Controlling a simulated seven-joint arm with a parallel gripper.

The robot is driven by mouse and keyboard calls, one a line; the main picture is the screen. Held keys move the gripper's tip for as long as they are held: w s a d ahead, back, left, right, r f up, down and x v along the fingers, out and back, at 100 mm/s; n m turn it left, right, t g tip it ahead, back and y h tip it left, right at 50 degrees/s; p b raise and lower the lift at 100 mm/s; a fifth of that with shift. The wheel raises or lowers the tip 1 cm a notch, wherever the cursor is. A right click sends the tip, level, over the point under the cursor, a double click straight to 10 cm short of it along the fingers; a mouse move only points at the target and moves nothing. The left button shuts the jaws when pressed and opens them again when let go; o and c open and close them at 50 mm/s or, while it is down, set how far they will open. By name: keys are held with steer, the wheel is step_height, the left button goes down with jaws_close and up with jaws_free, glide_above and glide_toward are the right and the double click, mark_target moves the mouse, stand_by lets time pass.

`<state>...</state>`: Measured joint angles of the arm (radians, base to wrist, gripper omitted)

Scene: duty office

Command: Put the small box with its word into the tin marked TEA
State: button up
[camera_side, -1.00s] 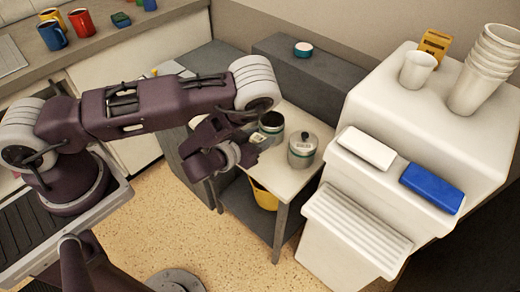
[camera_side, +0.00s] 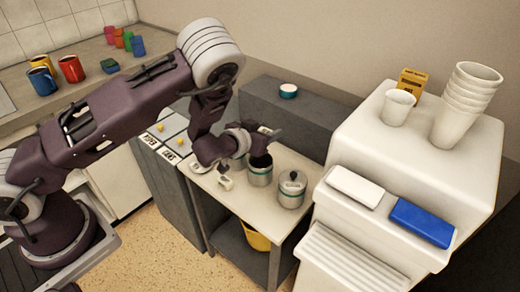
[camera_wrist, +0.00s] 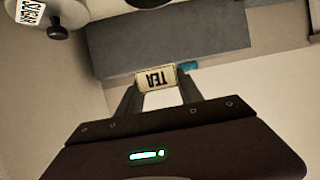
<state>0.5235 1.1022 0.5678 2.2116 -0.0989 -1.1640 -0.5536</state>
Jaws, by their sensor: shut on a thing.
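My gripper (camera_wrist: 159,88) is shut on a small pale box (camera_wrist: 155,78) whose dark word TEA reads upside down in the wrist view. In the side view my gripper (camera_side: 270,135) is above and slightly behind an open tin (camera_side: 260,177) with a teal band and dark mouth. I cannot read that tin's label. The open tin's dark mouth also shows in part at the top edge of the wrist view (camera_wrist: 150,3). A lidded tin (camera_side: 292,192) stands to its right; a SUGAR label (camera_wrist: 30,12) is beside a dark knob in the wrist view.
A white machine (camera_side: 420,165) bounds the right side.

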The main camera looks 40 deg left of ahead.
steer(key=shift+f, duration=2.75)
steer(key=o, duration=1.4)
steer(key=v, duration=0.7)
steer(key=shift+r, duration=0.15)
